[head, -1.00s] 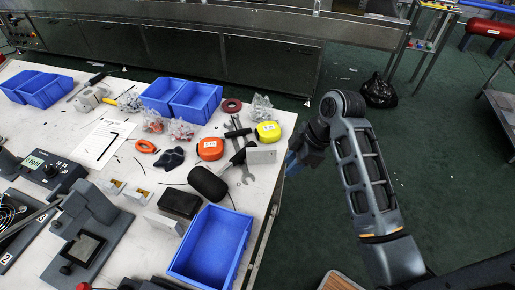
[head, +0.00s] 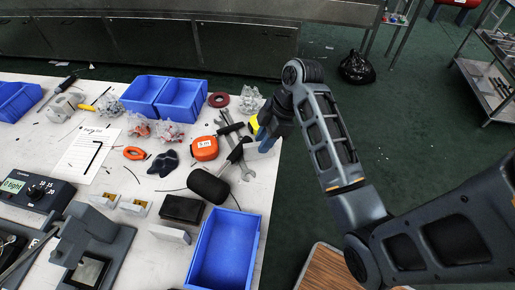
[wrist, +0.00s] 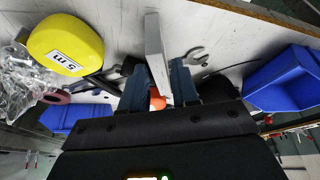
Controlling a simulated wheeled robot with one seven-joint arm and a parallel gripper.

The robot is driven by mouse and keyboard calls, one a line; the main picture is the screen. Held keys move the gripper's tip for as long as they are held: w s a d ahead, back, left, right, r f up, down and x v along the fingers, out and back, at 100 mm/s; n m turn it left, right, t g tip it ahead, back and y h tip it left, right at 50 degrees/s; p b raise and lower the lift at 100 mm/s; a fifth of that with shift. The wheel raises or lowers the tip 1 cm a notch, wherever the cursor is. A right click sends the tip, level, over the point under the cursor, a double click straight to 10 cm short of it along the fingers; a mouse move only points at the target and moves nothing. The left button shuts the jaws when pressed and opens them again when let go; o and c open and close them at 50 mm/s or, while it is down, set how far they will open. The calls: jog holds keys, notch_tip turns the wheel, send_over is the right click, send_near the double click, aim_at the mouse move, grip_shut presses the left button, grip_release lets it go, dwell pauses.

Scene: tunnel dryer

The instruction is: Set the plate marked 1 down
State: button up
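A pale grey plate (head: 262,149) stands at the right edge of the white table, with its lower part in view below my gripper (head: 268,128). No number is legible on it. In the wrist view the plate (wrist: 155,48) runs between the two blue-grey fingers of my gripper (wrist: 159,82), its far end past their tips. The fingers are close to both its sides; whether they press on it cannot be told. A second pale plate (head: 170,233) lies in front of a black block.
A yellow tape measure (wrist: 66,43) and wrenches (head: 246,172) lie close to the plate. Open floor (head: 400,150) lies to the right.

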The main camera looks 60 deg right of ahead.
aim_at(259, 157)
jog(key=x, duration=0.4)
jog(key=shift+f, duration=0.15)
grip_shut()
